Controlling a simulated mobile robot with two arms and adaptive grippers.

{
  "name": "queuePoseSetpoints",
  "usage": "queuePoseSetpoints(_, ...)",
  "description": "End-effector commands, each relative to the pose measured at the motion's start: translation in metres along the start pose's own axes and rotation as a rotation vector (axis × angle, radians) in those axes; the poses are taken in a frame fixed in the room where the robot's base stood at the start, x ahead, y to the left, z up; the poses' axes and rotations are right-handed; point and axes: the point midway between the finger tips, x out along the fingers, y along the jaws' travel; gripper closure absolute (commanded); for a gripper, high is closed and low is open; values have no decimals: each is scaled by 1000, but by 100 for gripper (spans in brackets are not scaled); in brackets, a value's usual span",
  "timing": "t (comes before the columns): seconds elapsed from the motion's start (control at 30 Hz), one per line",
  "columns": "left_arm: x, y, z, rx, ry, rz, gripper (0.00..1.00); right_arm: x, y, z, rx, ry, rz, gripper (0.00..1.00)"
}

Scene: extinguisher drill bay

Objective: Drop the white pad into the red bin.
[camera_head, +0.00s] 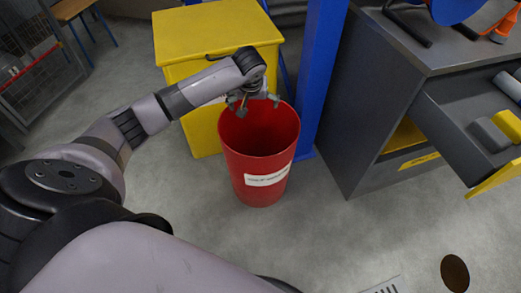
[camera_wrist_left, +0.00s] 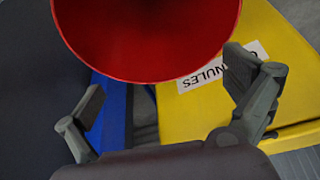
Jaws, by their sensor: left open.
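The red bin (camera_head: 260,177) stands upright on the floor, with a white label on its front. It also shows in the left wrist view (camera_wrist_left: 150,40), where its red inside fills the top. My left gripper (camera_head: 254,104) is over the bin's back rim, pointing down. In the left wrist view my left gripper (camera_wrist_left: 168,85) has its fingers wide apart with nothing between them. No white pad can be made out in either view. The deep part of the bin is only partly seen. My right gripper is not in view.
A yellow granules box (camera_head: 210,35) stands behind the bin. A blue post (camera_head: 318,75) rises close behind it to the right. A grey cabinet (camera_head: 365,110) has an open drawer (camera_head: 455,125) holding a grey and yellow block (camera_head: 493,133).

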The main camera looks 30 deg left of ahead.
Motion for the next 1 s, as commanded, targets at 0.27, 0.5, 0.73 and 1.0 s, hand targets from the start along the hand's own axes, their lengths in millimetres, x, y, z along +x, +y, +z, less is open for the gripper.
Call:
queuePoseSetpoints(0.27, -47, 0, 0, 0, 0, 1, 0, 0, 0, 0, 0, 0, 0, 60)
queuePoseSetpoints(0.5, -56, -1, 0, 0, -1, -2, 0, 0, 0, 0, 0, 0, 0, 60)
queuePoseSetpoints(0.73, -56, 0, 0, 0, -1, -2, 0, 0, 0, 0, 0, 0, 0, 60)
queuePoseSetpoints(1.0, -46, 13, 25, 67, -16, 22, 0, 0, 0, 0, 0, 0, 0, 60)
